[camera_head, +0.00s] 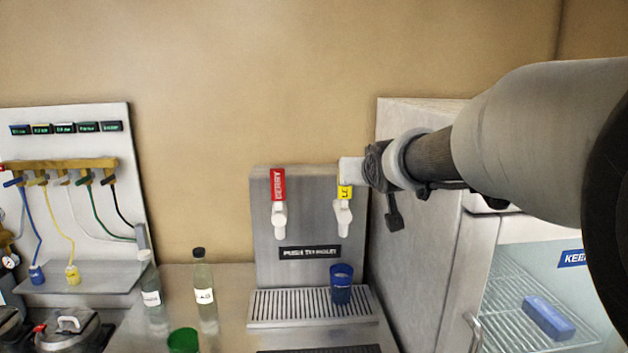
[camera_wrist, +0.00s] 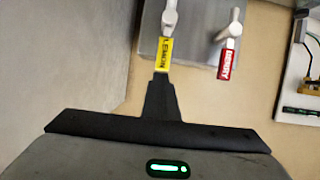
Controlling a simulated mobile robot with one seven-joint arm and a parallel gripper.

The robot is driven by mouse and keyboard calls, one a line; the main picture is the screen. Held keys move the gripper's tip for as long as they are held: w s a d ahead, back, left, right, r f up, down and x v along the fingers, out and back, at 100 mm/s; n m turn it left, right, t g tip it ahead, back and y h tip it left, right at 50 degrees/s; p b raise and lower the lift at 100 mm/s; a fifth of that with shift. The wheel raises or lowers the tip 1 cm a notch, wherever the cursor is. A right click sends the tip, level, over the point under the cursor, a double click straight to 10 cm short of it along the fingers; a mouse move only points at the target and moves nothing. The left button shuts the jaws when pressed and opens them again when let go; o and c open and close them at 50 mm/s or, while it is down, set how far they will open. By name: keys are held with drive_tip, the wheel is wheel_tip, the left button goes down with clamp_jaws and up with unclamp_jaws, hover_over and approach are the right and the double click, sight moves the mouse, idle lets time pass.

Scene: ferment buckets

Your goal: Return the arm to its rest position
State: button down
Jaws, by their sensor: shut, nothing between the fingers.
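My arm reaches in from the right in the camera_head view. My gripper (camera_head: 394,222) hangs dark and small at its end, in front of the fridge side and right of the yellow tap. In the wrist view my gripper (camera_wrist: 160,84) is shut and empty, its fingers together. Their tip lies just below the yellow LEMON handle (camera_wrist: 164,54) in the picture; I cannot tell whether they touch.
The dispenser (camera_head: 263,225) has a red BERRY handle (camera_head: 277,184). A blue cup (camera_head: 342,285) stands on its drip tray (camera_head: 266,306). Two bottles (camera_head: 204,285) and a green cup (camera_head: 184,341) stand left. A fridge (camera_head: 420,245) is close on the right.

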drive_tip(key=s+f+g+p, duration=0.1)
drive_tip(key=s+f+g, duration=0.1)
drive_tip(key=s, duration=0.9)
drive_tip(key=s+f+g+p, duration=0.1)
drive_tip(key=s+f+g, duration=0.2)
drive_tip(key=s, duration=0.9)
drive_tip(key=s+f+g+p, duration=0.1)
drive_tip(key=s+f+g, duration=0.2)
drive_tip(key=s+f, duration=0.3)
drive_tip(key=s, duration=0.5)
drive_tip(key=shift+s+a, duration=0.25)
drive_tip(key=shift+s, duration=0.1)
